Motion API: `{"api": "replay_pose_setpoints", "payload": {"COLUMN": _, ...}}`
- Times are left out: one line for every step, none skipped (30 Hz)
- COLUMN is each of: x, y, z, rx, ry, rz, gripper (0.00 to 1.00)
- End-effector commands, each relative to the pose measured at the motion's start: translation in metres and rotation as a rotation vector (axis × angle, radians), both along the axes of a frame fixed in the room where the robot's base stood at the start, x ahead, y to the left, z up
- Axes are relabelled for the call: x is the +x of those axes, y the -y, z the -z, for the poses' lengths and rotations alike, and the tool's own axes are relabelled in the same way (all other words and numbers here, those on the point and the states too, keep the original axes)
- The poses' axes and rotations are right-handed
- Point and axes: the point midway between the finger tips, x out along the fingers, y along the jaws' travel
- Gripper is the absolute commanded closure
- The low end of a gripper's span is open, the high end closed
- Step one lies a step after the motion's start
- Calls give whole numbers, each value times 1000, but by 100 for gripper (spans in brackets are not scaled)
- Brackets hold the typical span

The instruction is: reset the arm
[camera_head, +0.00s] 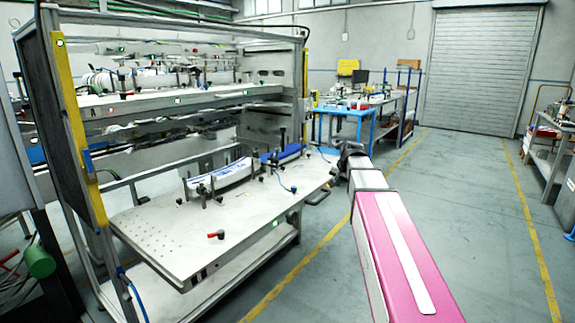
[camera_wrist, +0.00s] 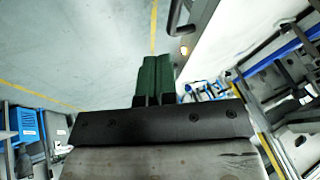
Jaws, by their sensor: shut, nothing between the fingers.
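My gripper (camera_wrist: 154,75) shows in the wrist view as two dark green fingers side by side, shut with nothing between them. In the head view my pink and white arm reaches forward from the lower right, and its dark end (camera_head: 352,160) is just right of the rack's pulled-out shelf. The fingers are hard to make out there. In the wrist view the fingers lie over grey floor, close to a dark handle.
A metal rack (camera_head: 305,90) with yellow posts stands at left. Its lower shelf (camera_head: 160,240) is pulled out and bears clamps, a white part (camera_head: 222,176) and a blue part (camera_head: 283,153). A blue table (camera_head: 340,112) stands behind. Open floor lies at right, before a roller door (camera_head: 482,75).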

Motion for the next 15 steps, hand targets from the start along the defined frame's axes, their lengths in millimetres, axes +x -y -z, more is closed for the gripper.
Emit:
{"api": "replay_pose_setpoints", "payload": {"x": -11, "y": -2, "z": 17, "rx": -11, "ry": -21, "rz": -13, "gripper": 100}}
{"api": "replay_pose_setpoints", "payload": {"x": -17, "y": -3, "z": 26, "rx": -19, "ry": -32, "rz": -22, "gripper": 100}}
{"api": "replay_pose_setpoints", "payload": {"x": -26, "y": -3, "z": 41, "rx": -31, "ry": -49, "rz": -36, "gripper": 100}}
{"api": "replay_pose_setpoints", "payload": {"x": -33, "y": -4, "z": 51, "rx": -40, "ry": -63, "rz": -46, "gripper": 100}}
{"api": "replay_pose_setpoints", "payload": {"x": -40, "y": -5, "z": 63, "rx": -49, "ry": -79, "rz": -58, "gripper": 100}}
{"api": "replay_pose_setpoints", "payload": {"x": -51, "y": -6, "z": 79, "rx": -62, "ry": -99, "rz": -76, "gripper": 100}}
{"api": "replay_pose_setpoints", "payload": {"x": -59, "y": -7, "z": 91, "rx": -73, "ry": -116, "rz": -89, "gripper": 100}}
{"api": "replay_pose_setpoints", "payload": {"x": -67, "y": -8, "z": 102, "rx": -83, "ry": -131, "rz": -102, "gripper": 100}}
{"api": "replay_pose_setpoints", "payload": {"x": -79, "y": -9, "z": 117, "rx": -96, "ry": -153, "rz": -120, "gripper": 100}}
{"api": "replay_pose_setpoints", "payload": {"x": -87, "y": -9, "z": 128, "rx": -104, "ry": -168, "rz": -133, "gripper": 100}}
{"api": "replay_pose_setpoints", "payload": {"x": -96, "y": -10, "z": 139, "rx": -113, "ry": -185, "rz": -148, "gripper": 100}}
{"api": "replay_pose_setpoints", "payload": {"x": -108, "y": -11, "z": 152, "rx": -126, "ry": -206, "rz": -166, "gripper": 100}}
{"api": "replay_pose_setpoints", "payload": {"x": -117, "y": -12, "z": 162, "rx": -134, "ry": -223, "rz": -181, "gripper": 100}}
{"api": "replay_pose_setpoints", "payload": {"x": -126, "y": -13, "z": 172, "rx": -143, "ry": -238, "rz": -195, "gripper": 100}}
{"api": "replay_pose_setpoints", "payload": {"x": -139, "y": -14, "z": 185, "rx": -154, "ry": -259, "rz": -215, "gripper": 100}}
